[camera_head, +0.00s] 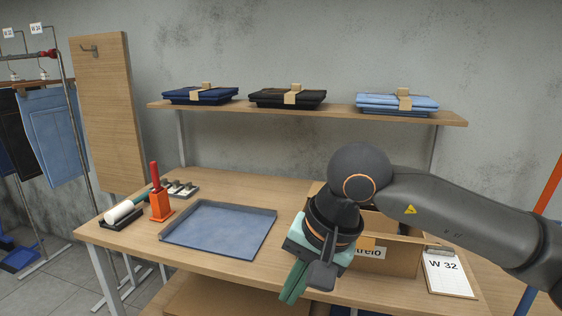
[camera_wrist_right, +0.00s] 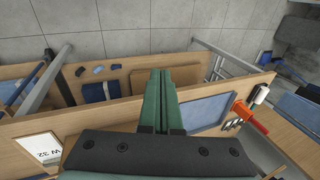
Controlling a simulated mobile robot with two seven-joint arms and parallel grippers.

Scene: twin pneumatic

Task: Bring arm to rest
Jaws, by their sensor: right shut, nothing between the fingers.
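My right gripper (camera_head: 292,284) hangs over the front edge of the table, in front of the cardboard box, with its green fingers pointing down and to the left. In the right wrist view its two green fingers (camera_wrist_right: 160,98) lie together, shut and empty. My right arm comes in from the right and crosses in front of the box (camera_head: 392,262), hiding part of it. My left gripper is not in view.
A blue tray (camera_head: 270,213) lies on the wooden table (camera_head: 190,278). To its left are an orange holder (camera_head: 161,208) with a red handle and a white roller (camera_head: 124,211). A clipboard (camera_head: 447,273) reads "W 32". A shelf (camera_head: 330,111) with folded garments stands behind.

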